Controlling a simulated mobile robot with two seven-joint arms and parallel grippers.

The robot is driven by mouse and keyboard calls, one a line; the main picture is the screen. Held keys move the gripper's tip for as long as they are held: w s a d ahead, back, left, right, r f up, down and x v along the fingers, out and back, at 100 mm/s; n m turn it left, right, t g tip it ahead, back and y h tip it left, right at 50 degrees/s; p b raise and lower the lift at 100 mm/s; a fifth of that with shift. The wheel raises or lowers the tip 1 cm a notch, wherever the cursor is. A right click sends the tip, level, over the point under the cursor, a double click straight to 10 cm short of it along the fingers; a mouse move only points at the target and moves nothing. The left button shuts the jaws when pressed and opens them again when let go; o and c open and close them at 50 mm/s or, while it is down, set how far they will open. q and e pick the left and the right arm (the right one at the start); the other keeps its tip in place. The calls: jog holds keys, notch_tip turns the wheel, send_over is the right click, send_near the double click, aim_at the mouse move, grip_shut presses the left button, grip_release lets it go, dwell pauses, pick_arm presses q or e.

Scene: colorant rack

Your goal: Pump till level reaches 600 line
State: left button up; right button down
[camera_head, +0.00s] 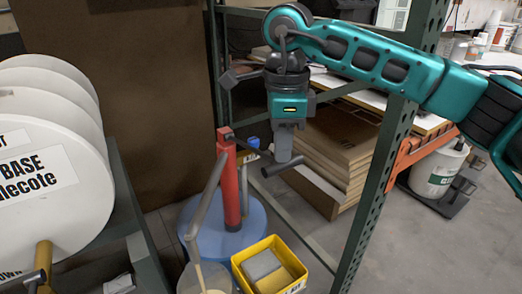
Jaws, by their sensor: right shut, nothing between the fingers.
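A red hand pump (231,190) stands upright on a blue drum (255,222). Its dark lever reaches right to a T-shaped handle bar (282,166). A grey spout (203,205) slopes down left from the pump to a pale container (203,282) at the bottom edge. A thin stick-like shape crosses that container. Its level and any 600 line cannot be made out. My right gripper (284,156) points down with its fingers shut and empty, right at the handle bar; I cannot tell whether they touch it. My left gripper is not in view.
A yellow bin (296,252) with a grey block in it sits right of the container. A green rack post (372,200) stands right of the pump. Large white barrels (70,110) with a tap (43,260) fill the left. Stacked boards (345,135) lie behind.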

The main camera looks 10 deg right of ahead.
aim_at(282, 164)
notch_tip(282, 164, down, 2)
jog(key=shift+f+b, duration=0.2)
jog(key=shift+b, duration=0.4)
jog(key=shift+f+b, duration=0.4)
jog(key=shift+f, duration=0.45)
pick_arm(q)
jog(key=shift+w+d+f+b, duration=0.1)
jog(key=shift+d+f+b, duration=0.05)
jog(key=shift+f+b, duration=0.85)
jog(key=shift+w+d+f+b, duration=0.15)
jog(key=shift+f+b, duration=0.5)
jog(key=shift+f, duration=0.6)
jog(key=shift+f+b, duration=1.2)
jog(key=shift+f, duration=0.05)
pick_arm(e)
jog(key=shift+f, duration=3.85)
notch_tip(282, 164, up, 10)
jog(key=p, duration=0.7)
jog(key=shift+r, duration=0.15)
notch_tip(282, 164, up, 4)
jog(key=p, duration=0.3)
jog(key=shift+r, duration=0.25)
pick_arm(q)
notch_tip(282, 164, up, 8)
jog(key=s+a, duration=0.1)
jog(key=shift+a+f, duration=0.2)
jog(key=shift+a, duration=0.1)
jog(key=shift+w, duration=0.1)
pick_arm(e)
jog(key=shift+f, duration=0.1)
